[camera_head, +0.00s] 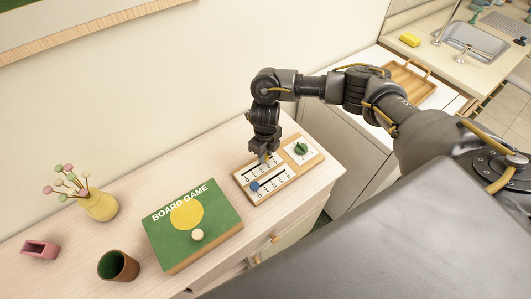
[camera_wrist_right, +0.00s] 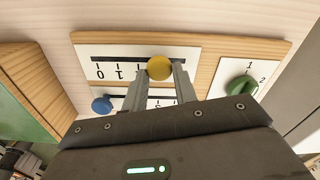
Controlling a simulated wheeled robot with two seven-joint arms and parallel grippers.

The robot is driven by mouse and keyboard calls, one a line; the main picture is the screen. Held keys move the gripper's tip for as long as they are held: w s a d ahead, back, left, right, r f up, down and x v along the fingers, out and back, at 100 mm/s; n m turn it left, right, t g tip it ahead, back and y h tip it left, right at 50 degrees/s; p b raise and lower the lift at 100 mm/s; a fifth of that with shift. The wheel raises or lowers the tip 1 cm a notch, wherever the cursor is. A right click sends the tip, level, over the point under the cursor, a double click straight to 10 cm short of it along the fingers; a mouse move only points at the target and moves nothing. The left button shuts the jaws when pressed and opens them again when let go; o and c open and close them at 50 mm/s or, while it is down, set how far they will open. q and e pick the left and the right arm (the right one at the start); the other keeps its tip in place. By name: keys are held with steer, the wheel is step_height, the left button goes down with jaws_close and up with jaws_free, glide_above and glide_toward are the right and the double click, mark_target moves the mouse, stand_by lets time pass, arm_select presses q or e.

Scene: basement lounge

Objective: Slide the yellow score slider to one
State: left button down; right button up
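The yellow score slider (camera_wrist_right: 159,68) is a round knob on the dark slot of the upper white scale in the right wrist view. Printed digits show to the left of and below it, and my fingers cover part of the scale. My right gripper (camera_head: 264,157) is down at the wooden score board (camera_head: 243,189). In the right wrist view its fingertips (camera_wrist_right: 161,72) stand one on each side of the yellow knob, very close to it. I cannot tell whether they press on it. In the head view my gripper hides the knob. My left gripper is not in view.
A blue slider (camera_head: 255,186) sits at the left of the lower scale. A green dial (camera_head: 301,148) is on the board's right. The green board game box (camera_head: 165,233) lies left of the board. A brown cup (camera_head: 118,266) and yellow vase (camera_head: 98,204) stand farther left.

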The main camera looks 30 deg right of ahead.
mark_target(251, 170)
jaws_close()
steer(key=a, duration=0.6)
steer(key=shift+s+p, duration=0.3)
steer(key=shift+s, duration=0.1)
steer(key=o, duration=0.7)
jaws_free()
step_height(251, 170, up, 11)
steer(key=shift+f+b, duration=0.1)
steer(key=shift+b, duration=0.2)
